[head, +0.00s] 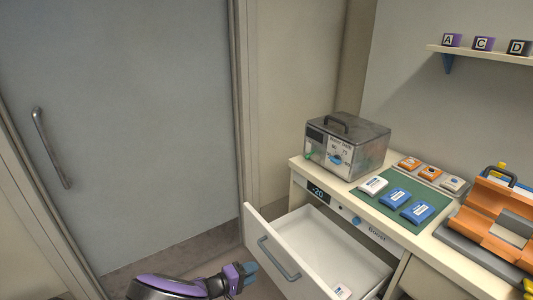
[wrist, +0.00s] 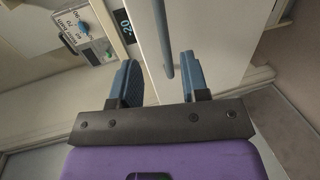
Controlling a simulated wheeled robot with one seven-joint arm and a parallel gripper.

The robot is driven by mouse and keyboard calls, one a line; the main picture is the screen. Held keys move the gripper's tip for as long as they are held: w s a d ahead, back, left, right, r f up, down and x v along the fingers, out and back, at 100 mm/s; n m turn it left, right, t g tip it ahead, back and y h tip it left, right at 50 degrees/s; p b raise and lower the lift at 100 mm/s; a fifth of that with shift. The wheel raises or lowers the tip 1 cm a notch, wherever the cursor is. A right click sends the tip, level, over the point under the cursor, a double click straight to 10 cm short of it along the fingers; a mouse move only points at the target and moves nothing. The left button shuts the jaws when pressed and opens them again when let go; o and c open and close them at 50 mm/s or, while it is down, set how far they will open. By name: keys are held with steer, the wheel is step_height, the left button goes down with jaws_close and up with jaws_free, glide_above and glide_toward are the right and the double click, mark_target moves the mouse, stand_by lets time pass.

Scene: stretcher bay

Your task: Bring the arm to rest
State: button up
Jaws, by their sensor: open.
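My gripper (head: 247,274) is at the bottom of the head view, just left of the open drawer's front. Its two blue fingers stand apart with nothing between them in the wrist view (wrist: 158,85). The purple arm reaches in from the lower edge. The white drawer (head: 254,228) is pulled out and holds a small white pack (head: 342,291). In the wrist view the drawer's grey handle (wrist: 162,45) runs down towards the gap between the fingers. I cannot tell whether a finger touches it.
The counter carries a grey metal-and-clear box (head: 375,150), a green mat (head: 398,218) with white and blue packs, a tray of orange packs (head: 456,197) and an orange case (head: 485,225). A shelf (head: 480,54) with letter blocks hangs above. A grey door (head: 120,130) stands left.

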steer(key=w+d+r+m+g+y, duration=0.1)
steer(key=d+r+m+g+y, duration=0.3)
steer(key=r, duration=0.6)
steer(key=w+d+r+g, duration=0.2)
steer(key=d+r, duration=0.4)
steer(key=r, duration=0.4)
steer(key=w+d+r+m+g+y, duration=0.1)
steer(key=d+r+g+y, duration=0.3)
steer(key=r, duration=0.6)
steer(key=s+d+r+m+t+y, duration=0.1)
steer(key=s+d+r, duration=0.2)
steer(key=d+r, duration=0.4)
steer(key=s+d+r+m+y, duration=0.1)
steer(key=s+d+r, duration=0.2)
steer(key=d+r, duration=0.35)
steer(key=s+d+r+t+y, duration=0.1)
steer(key=s+d+r, duration=0.2)
steer(key=s, duration=0.4)
steer(key=s+d+r+t+y, duration=0.1)
steer(key=s+d+r+t, duration=0.1)
steer(key=s+r, duration=0.3)
steer(key=s+d+r+t, duration=0.2)
steer(key=s+d+r, duration=0.2)
steer(key=s, duration=0.7)
steer(key=shift+d+r+y, duration=0.15)
steer(key=shift+d+y, duration=0.25)
steer(key=shift+d, duration=0.05)
